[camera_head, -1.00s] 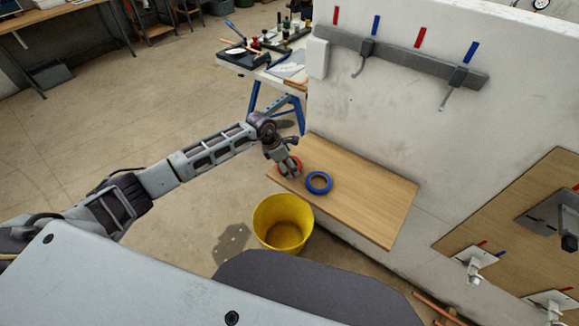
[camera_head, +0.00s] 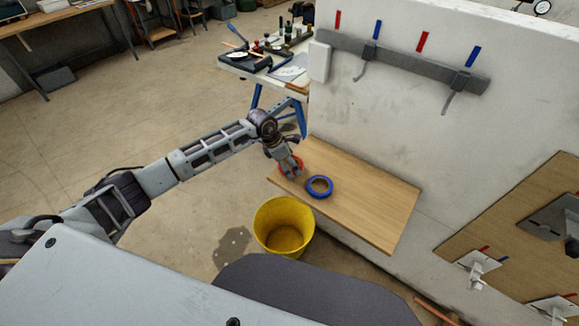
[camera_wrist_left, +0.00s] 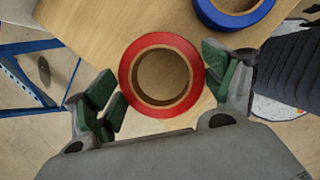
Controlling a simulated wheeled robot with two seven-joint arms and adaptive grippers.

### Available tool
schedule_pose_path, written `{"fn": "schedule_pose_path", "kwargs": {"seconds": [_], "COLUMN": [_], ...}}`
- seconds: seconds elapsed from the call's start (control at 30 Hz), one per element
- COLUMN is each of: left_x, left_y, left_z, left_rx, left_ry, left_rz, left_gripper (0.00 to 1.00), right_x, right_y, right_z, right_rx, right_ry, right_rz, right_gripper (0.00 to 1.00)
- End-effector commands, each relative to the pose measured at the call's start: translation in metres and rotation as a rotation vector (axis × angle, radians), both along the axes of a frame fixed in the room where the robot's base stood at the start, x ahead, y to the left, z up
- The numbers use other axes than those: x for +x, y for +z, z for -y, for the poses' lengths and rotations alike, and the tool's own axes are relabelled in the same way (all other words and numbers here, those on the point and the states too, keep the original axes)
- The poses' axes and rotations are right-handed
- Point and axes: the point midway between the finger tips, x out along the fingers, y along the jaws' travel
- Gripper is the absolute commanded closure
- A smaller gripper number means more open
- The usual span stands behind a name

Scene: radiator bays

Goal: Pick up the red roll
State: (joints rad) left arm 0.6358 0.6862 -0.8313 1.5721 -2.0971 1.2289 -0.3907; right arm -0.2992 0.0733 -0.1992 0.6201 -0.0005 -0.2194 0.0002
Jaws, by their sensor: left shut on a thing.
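The red roll (camera_wrist_left: 134,86) lies flat on the wooden shelf, near its left edge. In the head view the red roll (camera_head: 283,168) is mostly hidden by my left gripper (camera_head: 290,168). In the wrist view the green-padded fingers of my left gripper (camera_wrist_left: 163,88) stand on both sides of the roll, and the gripper is shut on it. My right gripper is not in view.
A blue roll (camera_head: 319,194) lies on the shelf (camera_head: 375,205) close to the red one. A yellow bucket (camera_head: 268,215) stands on the floor below. A white wall (camera_head: 400,130) with a hook rail (camera_head: 400,60) rises behind the shelf. The shelf's right part is bare.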

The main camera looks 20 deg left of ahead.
Motion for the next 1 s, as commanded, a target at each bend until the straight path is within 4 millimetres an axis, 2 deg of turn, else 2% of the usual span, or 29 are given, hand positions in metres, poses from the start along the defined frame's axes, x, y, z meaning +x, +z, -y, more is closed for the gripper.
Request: {"fn": "schedule_pose_path", "kwargs": {"seconds": [0.3,0.5,0.7,1.0], "left_x": [0.001,0.001,0.0,0.0], "left_y": [0.047,0.069,0.078,0.078], "left_z": [-0.001,0.0,0.0,0.0], "left_rx": [0.0,0.0,0.0,0.0], "left_ry": [0.0,-0.001,0.0,0.0], "left_rz": [0.002,0.002,0.0,0.0], "left_gripper": [0.41,0.41,0.41,0.41], "right_x": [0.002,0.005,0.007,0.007], "right_y": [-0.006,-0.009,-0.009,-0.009], "right_z": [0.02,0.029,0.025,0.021], "right_rx": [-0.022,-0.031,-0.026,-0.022], "right_ry": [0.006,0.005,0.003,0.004], "right_rz": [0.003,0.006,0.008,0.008], "right_gripper": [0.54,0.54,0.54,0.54]}}
